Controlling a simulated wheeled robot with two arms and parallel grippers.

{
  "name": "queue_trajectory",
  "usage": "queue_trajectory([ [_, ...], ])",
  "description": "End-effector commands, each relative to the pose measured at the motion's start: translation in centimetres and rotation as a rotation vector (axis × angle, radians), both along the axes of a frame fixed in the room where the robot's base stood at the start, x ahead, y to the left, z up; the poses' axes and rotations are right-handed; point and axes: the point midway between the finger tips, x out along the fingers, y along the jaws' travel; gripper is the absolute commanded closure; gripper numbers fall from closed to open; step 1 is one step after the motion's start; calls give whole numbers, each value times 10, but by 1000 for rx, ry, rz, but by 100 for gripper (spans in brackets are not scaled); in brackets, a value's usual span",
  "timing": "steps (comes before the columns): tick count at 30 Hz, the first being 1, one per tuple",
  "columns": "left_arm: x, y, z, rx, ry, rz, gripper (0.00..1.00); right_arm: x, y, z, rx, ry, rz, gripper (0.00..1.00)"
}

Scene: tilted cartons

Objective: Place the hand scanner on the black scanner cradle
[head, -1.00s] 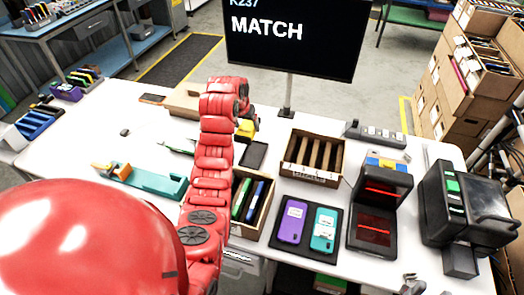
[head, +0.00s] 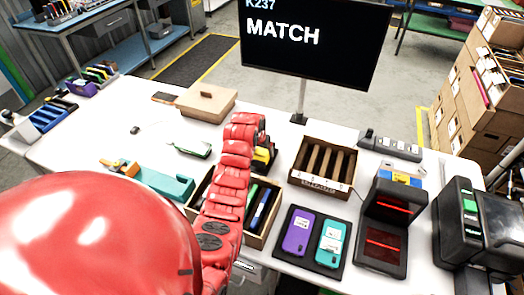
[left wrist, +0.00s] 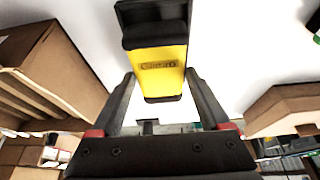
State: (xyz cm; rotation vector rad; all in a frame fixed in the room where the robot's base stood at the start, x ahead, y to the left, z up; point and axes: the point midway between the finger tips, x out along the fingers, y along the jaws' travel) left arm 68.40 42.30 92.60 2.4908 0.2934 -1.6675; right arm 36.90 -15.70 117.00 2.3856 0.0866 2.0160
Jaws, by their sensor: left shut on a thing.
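A yellow and black hand scanner (head: 262,160) shows beside the end of my left arm in the head view. The scanner (left wrist: 158,72) fills the middle of the left wrist view, a yellow face with a dark label and black ends. My left gripper (left wrist: 163,88) is shut on it, one finger on each side, above the white table. In the head view my own red arm hides most of the gripper. I cannot pick out the black scanner cradle for certain. My right gripper is not in view.
An open divided box (head: 345,188), a black mat (head: 282,258) with purple and teal devices, and a black red-lit stand (head: 408,232) are right of my arm. A wooden box (head: 190,212) lies under my arm. A lidded box (head: 188,102) stands behind.

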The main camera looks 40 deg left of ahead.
Motion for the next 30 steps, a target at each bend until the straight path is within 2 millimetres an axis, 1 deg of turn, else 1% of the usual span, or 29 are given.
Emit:
queue_trajectory([
  [1,0,0,-3,-1,0,1,65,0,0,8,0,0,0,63],
  [4,-1,0,-16,-2,2,1,65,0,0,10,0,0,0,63],
  [11,1,0,-18,2,-3,0,65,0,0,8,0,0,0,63],
  [15,1,0,-23,2,-3,0,65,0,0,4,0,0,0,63],
  [16,1,0,-21,2,-3,0,15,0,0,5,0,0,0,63],
  [18,0,0,-21,2,-3,0,2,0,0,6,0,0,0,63],
  [19,0,0,-21,2,-3,0,0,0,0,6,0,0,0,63],
  [25,1,0,-20,2,-3,0,0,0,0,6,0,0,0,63],
  [28,1,0,-15,2,-3,0,0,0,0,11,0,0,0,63],
  [30,-1,0,-15,2,-4,0,0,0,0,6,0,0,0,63],
])
